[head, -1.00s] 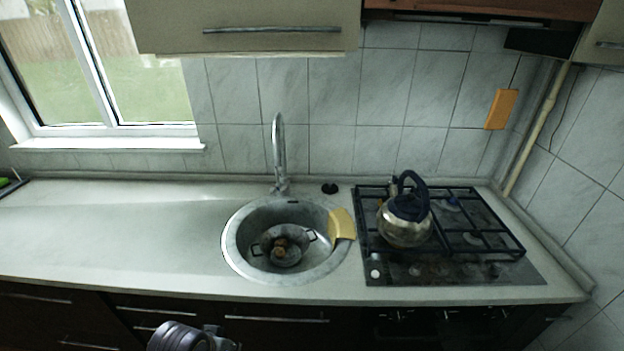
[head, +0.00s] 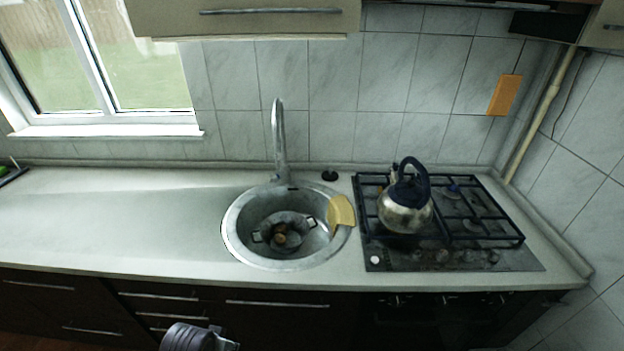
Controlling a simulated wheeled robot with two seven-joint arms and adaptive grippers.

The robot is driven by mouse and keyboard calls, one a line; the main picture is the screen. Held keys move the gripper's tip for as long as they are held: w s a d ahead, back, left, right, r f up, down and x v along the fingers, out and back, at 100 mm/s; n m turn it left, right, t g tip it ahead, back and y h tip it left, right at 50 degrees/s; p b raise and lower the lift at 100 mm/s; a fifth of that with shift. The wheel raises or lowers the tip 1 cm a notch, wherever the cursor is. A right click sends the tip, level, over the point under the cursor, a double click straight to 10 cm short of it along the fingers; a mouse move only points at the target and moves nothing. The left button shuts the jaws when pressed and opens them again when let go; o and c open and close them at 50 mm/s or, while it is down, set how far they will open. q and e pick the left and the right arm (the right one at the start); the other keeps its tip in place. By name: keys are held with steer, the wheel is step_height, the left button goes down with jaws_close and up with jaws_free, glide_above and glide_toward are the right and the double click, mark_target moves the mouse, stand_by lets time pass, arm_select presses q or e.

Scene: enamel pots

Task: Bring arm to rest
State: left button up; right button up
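Part of one of my arms, a grey rounded link, shows at the bottom edge of the head view, in front of the dark cabinets and below the counter. Neither gripper can be clearly made out. A metal pot (head: 283,246) with two side handles sits inside the round sink (head: 236,240), with a small brown thing (head: 280,237) in it. A steel kettle (head: 404,212) with a dark handle stands on the gas stove (head: 460,260). No arm is near the pot or the kettle.
The pale counter (head: 110,220) is clear left of the sink. A tall faucet (head: 278,145) rises behind the sink, and a yellow cloth-like piece (head: 341,213) lies on its right rim. Dark drawers (head: 275,325) with metal handles are below. An upper cabinet (head: 250,18) hangs above.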

arm_select(q)
steer(key=s+a+f+g+b, duration=0.1)
steer(key=s+f+b, duration=0.1)
steer(key=f, duration=1.5)
steer(key=s+a+f+b, duration=0.2)
steer(key=f, duration=1.5)
steer(key=s+a+f+b, duration=0.2)
steer(key=s+a+f, duration=0.1)
steer(key=s+f, duration=0.7)
steer(key=s+a+f+g+y+b, duration=0.1)
steer(key=s+a+f, duration=0.3)
steer(key=s+f, duration=0.5)
step_height(320, 180, down, 2)
steer(key=shift+s+a+f+m+b, duration=0.2)
steer(key=shift+s+m+b, duration=0.15)
steer(key=shift+b, duration=0.3)
arm_select(e)
steer(key=w+d+f, duration=0.2)
steer(key=d+f, duration=0.4)
steer(key=f, duration=0.2)
steer(key=shift+w+d+h, duration=0.25)
steer(key=shift+w+h, duration=0.1)
steer(key=shift+h, duration=0.05)
arm_select(q)
steer(key=shift+o, duration=0.5)
arm_select(e)
steer(key=shift+d+f, duration=0.1)
arm_select(q)
steer(key=shift+a, duration=0.1)
